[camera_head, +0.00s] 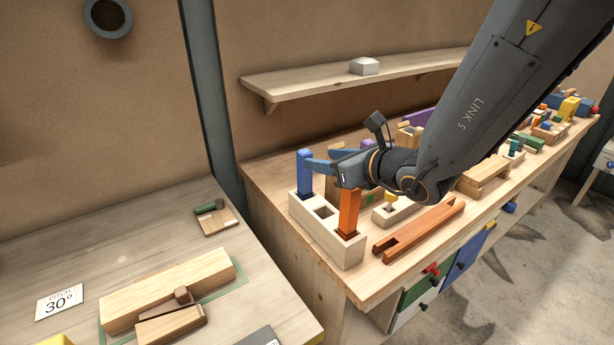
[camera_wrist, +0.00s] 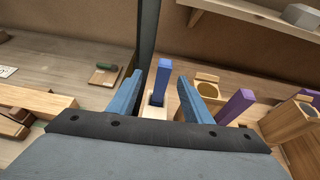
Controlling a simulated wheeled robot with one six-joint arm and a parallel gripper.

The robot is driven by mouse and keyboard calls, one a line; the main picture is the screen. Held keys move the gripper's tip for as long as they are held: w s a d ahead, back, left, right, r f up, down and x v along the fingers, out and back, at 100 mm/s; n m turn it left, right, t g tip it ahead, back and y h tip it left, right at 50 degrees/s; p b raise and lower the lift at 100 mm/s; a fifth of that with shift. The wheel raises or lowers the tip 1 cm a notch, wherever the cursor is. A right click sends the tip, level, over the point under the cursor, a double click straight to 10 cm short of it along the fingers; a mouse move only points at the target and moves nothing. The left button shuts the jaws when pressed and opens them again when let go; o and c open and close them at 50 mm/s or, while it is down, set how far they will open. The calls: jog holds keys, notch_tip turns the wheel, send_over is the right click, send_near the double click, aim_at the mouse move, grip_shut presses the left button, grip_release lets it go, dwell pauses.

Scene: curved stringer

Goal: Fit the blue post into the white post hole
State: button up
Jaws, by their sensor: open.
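A blue post (camera_head: 304,174) stands upright at the far end of a pale, whitish block (camera_head: 318,236); its lower end looks sunk into the block there. The block has an empty square hole (camera_head: 323,212) in the middle and an orange post (camera_head: 348,211) standing at the near end. My gripper (camera_head: 320,164) is open, its blue fingers pointing at the blue post from the right. In the wrist view the blue post (camera_wrist: 158,82) shows between the two spread fingers, with gaps on both sides. I cannot tell how deep it sits.
In the wrist view a purple post (camera_wrist: 236,105) stands right of the fingers. A shelf (camera_head: 320,82) hangs behind. A separate left table (camera_head: 90,235) has free room.

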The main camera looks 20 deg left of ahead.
aim_at(308, 154)
jog(key=shift+m+t, duration=0.3)
jog(key=shift+w+d+p+x, duration=0.15)
jog(key=shift+p+x, duration=0.75)
jog(key=shift+x, duration=1.25)
jog(key=shift+w+d+p+x, duration=0.15)
jog(key=shift+p+x, duration=0.7)
jog(key=shift+x, duration=1.3)
jog(key=shift+r, duration=0.1)
grip_shut()
